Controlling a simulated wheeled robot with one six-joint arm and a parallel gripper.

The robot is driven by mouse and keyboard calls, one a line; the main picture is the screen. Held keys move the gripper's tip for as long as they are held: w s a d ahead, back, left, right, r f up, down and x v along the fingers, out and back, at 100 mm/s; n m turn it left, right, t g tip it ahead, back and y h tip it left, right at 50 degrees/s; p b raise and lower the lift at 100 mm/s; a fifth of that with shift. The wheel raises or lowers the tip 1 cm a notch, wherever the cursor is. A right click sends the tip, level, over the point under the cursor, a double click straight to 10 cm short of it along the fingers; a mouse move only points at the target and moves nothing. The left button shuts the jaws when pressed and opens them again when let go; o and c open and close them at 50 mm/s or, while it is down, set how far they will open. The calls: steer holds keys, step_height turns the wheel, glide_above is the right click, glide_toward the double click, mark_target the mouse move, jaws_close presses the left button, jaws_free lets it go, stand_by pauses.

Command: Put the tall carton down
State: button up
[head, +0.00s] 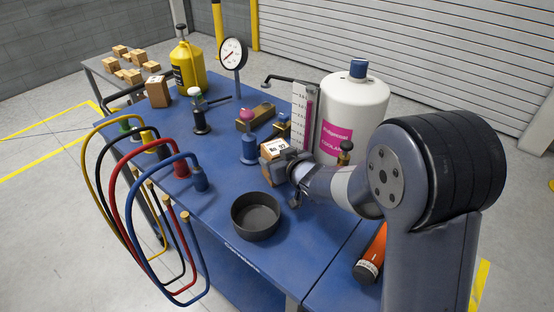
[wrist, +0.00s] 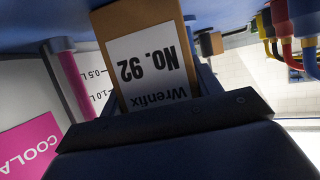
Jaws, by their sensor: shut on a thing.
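The tall carton (head: 273,149) is brown with a white label. My gripper (head: 287,165) is shut on it over the blue table, left of the white coolant jug. In the wrist view the carton (wrist: 150,60) fills the middle, between the gripper fingers. Its label reads "Wrenfix No. 92" upside down. The carton's far end reaches the blue surface at the top of that view, but I cannot tell whether it touches. Part of the carton is hidden behind my gripper in the head view.
A black bowl (head: 256,222) stands in front of the gripper. A coolant jug (head: 352,108) with a scale gauge (head: 302,112) is close behind. A pink-topped blue fitting (head: 248,148) stands left. Looped hoses (head: 120,180) edge the left side. Another carton (head: 158,94) stands farther back.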

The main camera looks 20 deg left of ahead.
steer(key=shift+f, duration=0.15)
steer(key=o, duration=1.2)
steer(key=shift+r, duration=0.3)
steer(key=shift+v, duration=3.8)
steer(key=shift+f, duration=0.1)
